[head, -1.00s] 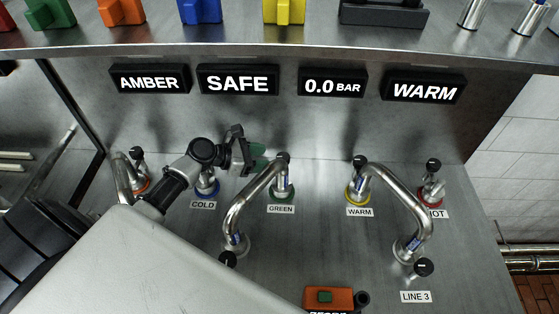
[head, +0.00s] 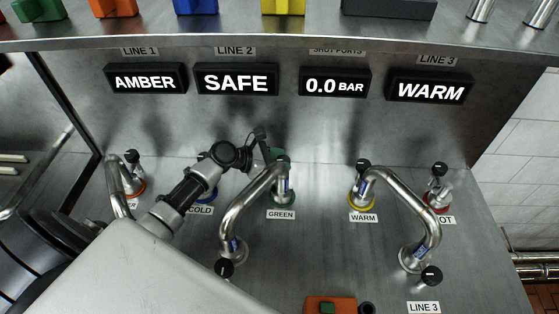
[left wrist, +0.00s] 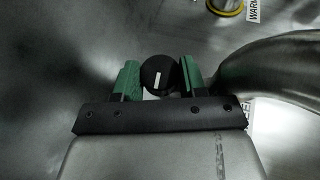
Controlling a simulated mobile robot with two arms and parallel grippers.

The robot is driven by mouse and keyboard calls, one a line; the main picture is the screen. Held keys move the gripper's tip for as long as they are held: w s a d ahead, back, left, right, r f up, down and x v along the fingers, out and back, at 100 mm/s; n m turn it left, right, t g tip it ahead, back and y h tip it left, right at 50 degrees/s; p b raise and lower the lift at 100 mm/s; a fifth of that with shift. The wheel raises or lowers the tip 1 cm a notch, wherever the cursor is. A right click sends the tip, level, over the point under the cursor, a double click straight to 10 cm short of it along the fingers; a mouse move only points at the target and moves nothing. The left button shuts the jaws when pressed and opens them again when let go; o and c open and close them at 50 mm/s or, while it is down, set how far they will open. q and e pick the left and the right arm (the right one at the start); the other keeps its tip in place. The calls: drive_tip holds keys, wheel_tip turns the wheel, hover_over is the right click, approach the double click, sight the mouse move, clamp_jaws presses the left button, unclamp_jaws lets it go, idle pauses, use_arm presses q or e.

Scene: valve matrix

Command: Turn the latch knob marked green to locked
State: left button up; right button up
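The GREEN station has a green ring (head: 282,199) at its base, a metal post and a black knob (head: 284,159) on top, beside a bent pipe. My left gripper (head: 274,154) is at this knob, coming from the left. In the left wrist view, the black knob (left wrist: 157,76) with a white upright mark sits between the two green fingers (left wrist: 160,80). The fingers stand apart with thin gaps beside the knob; a light touch cannot be ruled out. The GREEN label (head: 281,215) is readable in the head view. My right gripper is not in view.
A bent pipe (head: 240,205) rises close to the green knob. The COLD (head: 207,195), WARM (head: 362,200) and HOT (head: 437,202) stations stand around it. Displays (head: 237,80) on the back panel read AMBER, SAFE, 0.0 BAR and WARM. An orange box (head: 331,304) is at the front.

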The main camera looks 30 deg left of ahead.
use_arm(q)
drive_tip(key=shift+a+m+g+h+b, duration=0.1)
drive_tip(key=shift+m+g+h+b, duration=0.35)
drive_tip(key=shift+m+g+h, duration=0.2)
drive_tip(key=o, duration=0.6)
drive_tip(key=shift+o, duration=0.2)
drive_tip(key=p+v, duration=0.6)
drive_tip(key=v, duration=0.4)
drive_tip(key=shift+s+a, duration=0.25)
drive_tip(key=shift+a, duration=0.05)
drive_tip(key=shift+r, duration=0.1)
